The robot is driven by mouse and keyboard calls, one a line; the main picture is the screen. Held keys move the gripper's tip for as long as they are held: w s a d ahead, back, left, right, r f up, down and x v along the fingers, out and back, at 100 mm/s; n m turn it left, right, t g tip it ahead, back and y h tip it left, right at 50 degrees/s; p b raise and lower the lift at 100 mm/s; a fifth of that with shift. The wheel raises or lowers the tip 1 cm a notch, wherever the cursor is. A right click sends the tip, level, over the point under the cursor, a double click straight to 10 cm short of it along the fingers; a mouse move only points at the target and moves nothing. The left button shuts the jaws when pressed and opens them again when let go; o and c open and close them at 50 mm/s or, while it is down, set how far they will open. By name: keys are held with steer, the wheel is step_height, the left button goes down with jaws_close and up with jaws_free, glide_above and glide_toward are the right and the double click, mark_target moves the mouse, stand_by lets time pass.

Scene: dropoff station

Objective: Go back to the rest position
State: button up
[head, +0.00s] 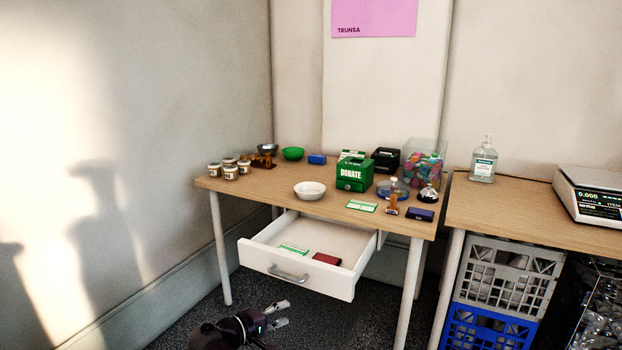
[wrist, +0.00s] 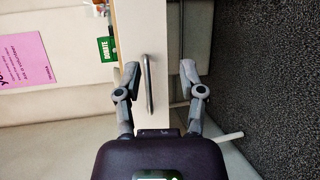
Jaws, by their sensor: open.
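My gripper (head: 279,314) is open and empty at the bottom of the head view, low in front of the table and apart from the drawer. The white drawer (head: 310,279) stands pulled out under the table, with a green-and-white card (head: 293,248) and a dark red item (head: 327,258) inside. In the wrist view my gripper's two fingers (wrist: 159,82) are spread, with the drawer's metal handle (wrist: 149,84) seen between them. I cannot tell from that view how far the handle is from the fingertips.
The table (head: 260,192) holds jars (head: 231,172), bowls (head: 310,190), a green donate box (head: 354,173) and a clear bin (head: 424,162). A second table (head: 500,211) at right carries a scale (head: 592,194) and a pump bottle (head: 483,164), with crates (head: 505,279) below. Dark floor lies at front.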

steer(key=s+d+f+m+g+y+p, duration=0.1)
steer(key=s+d+f+m+g+y, duration=0.2)
steer(key=d, duration=0.5)
steer(key=s+d+f+m+g+y+p, duration=0.1)
steer(key=s+d+f+m+g+y, duration=0.15)
steer(key=d+f+g+y, duration=0.4)
steer(key=s+d+f+m+g+y+p, duration=0.1)
steer(key=s+d+f+m+y, duration=0.2)
steer(key=d, duration=0.6)
step_height(320, 180, up, 39)
steer(key=w+p, duration=0.1)
steer(key=p, duration=3.7)
